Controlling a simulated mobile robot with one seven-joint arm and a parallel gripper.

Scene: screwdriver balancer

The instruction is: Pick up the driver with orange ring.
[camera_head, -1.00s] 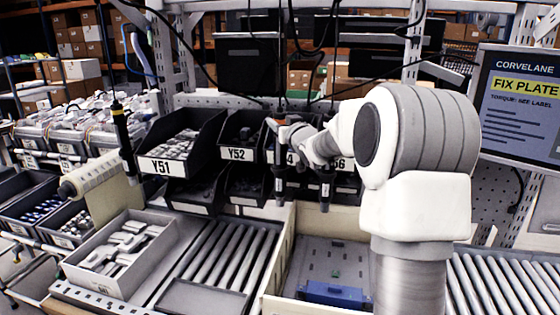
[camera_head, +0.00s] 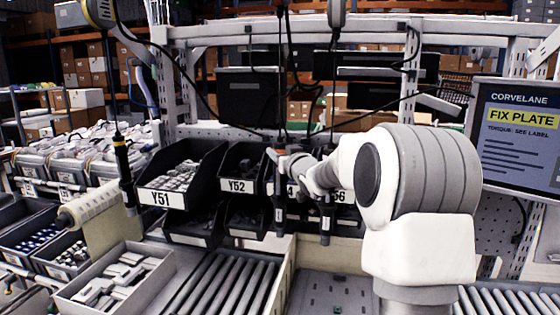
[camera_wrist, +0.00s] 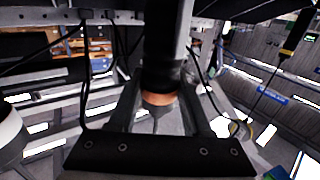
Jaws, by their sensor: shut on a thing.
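In the wrist view, a dark driver with an orange ring (camera_wrist: 157,99) stands between the fingers of my gripper (camera_wrist: 160,108). My gripper is shut on it. In the head view, my gripper (camera_head: 279,157) is in front of the dark bins at the centre, reaching in from the right. A dark driver body (camera_head: 280,200) hangs upright just below the gripper; its ring is hard to make out there. A second dark driver (camera_head: 326,212) hangs close to its right. A driver with a yellow ring (camera_head: 122,160) hangs at the left, well apart.
Dark bins stand behind the gripper, including the Y51 bin (camera_head: 165,196) and Y52 bin (camera_head: 238,185). Cables and an overhead rail (camera_head: 230,40) are above. A screen (camera_head: 515,140) stands at the right. A grey tray of parts (camera_head: 110,280) and rollers (camera_head: 225,285) lie below.

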